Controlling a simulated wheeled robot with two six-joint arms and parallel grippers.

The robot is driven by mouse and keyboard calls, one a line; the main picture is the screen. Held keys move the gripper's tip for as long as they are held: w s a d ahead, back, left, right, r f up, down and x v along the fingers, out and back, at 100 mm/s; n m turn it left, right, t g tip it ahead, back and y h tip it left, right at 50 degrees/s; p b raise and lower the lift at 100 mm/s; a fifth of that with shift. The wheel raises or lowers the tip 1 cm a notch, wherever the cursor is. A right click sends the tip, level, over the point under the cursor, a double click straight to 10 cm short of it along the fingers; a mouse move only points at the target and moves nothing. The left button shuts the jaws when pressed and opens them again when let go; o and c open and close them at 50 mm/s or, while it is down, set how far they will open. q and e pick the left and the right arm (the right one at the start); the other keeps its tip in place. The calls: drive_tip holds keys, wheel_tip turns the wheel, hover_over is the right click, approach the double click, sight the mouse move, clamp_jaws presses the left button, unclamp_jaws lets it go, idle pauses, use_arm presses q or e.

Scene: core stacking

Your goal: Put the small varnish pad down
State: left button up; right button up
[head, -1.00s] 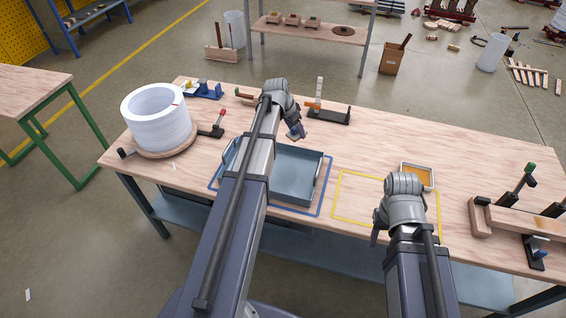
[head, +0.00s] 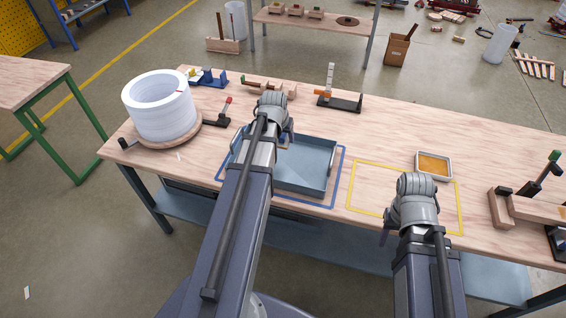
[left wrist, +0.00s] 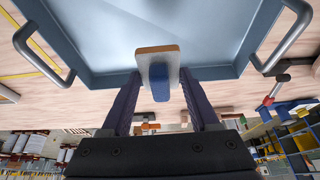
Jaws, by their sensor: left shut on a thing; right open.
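My left gripper (left wrist: 158,82) is shut on the small varnish pad (left wrist: 158,52), a pale block with an orange-brown edge and a blue grip. In the left wrist view the pad overlaps the near wall of the blue-grey tray (left wrist: 98,78); I cannot tell whether it touches. In the head view the tray (head: 312,190) stands inside a blue outline, partly behind my left arm. My left gripper (head: 286,137) is at its far side there, with the pad mostly hidden. My right gripper (head: 387,238) is open, its fingers mostly hidden, over the yellow outline's near left part.
A small white tray with orange filling (head: 434,165) sits at the yellow outline's far right. A white ring stack (head: 163,108) stands at the left. A black stand (head: 340,103) and wooden blocks (head: 268,88) lie behind the tray. A clamped wooden piece (head: 532,210) is at the right.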

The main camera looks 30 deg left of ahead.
sight(280, 148)
use_arm(q)
drive_tip(key=shift+f+b, duration=4.95)
drive_tip(key=shift+f, duration=0.1)
drive_tip(key=shift+r, duration=0.15)
drive_tip(key=o, duration=1.2)
drive_tip(key=shift+r, duration=0.1)
drive_tip(key=p+v, duration=1.1)
drive_tip(key=v, duration=0.1)
